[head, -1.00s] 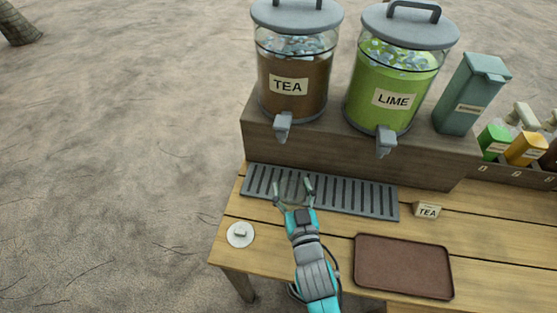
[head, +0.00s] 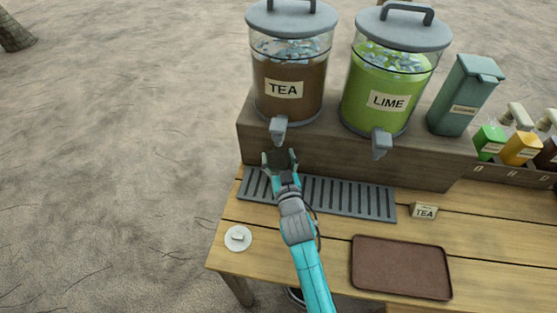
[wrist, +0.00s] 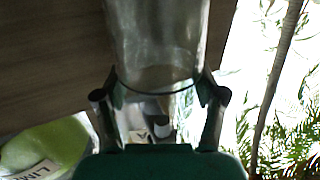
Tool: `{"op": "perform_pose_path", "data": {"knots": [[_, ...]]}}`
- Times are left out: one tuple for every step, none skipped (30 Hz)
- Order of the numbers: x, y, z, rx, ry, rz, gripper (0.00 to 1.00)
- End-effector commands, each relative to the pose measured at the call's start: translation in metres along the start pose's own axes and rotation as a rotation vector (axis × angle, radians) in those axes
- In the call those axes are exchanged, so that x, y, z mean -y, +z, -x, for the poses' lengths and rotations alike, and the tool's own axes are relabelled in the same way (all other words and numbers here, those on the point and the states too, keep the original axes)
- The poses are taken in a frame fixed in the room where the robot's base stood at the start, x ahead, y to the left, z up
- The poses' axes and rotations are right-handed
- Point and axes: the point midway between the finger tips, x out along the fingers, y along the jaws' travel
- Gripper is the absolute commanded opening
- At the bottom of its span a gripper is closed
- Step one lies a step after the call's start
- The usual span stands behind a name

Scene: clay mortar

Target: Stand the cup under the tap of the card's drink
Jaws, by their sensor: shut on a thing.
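My gripper (head: 279,162) is shut on a clear glass cup (wrist: 157,40), with one finger on each side of it in the wrist view. In the head view the see-through cup is hard to make out between the fingers. The gripper is over the back left of the slotted drip tray (head: 345,198), just below the tea tap (head: 278,130). Whether the cup touches the tray cannot be told. The card (head: 424,212) reads TEA. The tea dispenser (head: 289,75) is brown, on the left; the lime dispenser (head: 388,85) is green, with its own tap (head: 381,144).
A wooden riser (head: 330,160) stands close behind the gripper. A brown tray (head: 401,267) lies at the front right of the table, and a round white lid-like disc (head: 238,238) at the front left. A teal bin (head: 466,95) and several bottles (head: 520,148) stand right.

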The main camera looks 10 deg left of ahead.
Motion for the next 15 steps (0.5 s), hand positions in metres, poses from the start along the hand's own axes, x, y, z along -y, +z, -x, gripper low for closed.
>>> {"op": "perform_pose_path", "data": {"knots": [[0.0000, 0.0076, 0.0001, 0.003, 0.000, 0.000, 0.33], [0.0000, 0.0095, 0.0001, 0.001, 0.000, 0.000, 0.33], [0.0001, 0.0111, 0.0002, 0.000, 0.000, 0.000, 0.33], [0.0001, 0.0115, 0.0002, 0.000, 0.000, 0.001, 0.33], [0.0001, 0.0114, 0.0002, 0.000, 0.000, 0.001, 0.33], [0.0001, 0.0111, 0.0002, -0.001, 0.000, 0.000, 0.33], [0.0001, 0.0110, 0.0002, -0.001, 0.000, 0.000, 0.33], [0.0001, 0.0109, 0.0002, -0.001, 0.000, 0.000, 0.33], [0.0001, 0.0110, 0.0002, -0.001, 0.000, 0.000, 0.33], [0.0001, 0.0111, 0.0002, 0.000, 0.000, 0.000, 0.33], [0.0001, 0.0116, 0.0002, 0.000, 0.000, 0.000, 0.33], [0.0000, 0.0126, 0.0002, 0.000, 0.000, 0.000, 0.33], [0.0000, 0.0136, 0.0002, 0.001, 0.000, 0.000, 0.33], [0.0000, 0.0145, 0.0002, 0.001, 0.000, 0.000, 0.33], [0.0000, 0.0148, 0.0002, 0.001, 0.000, -0.001, 0.75]]}}
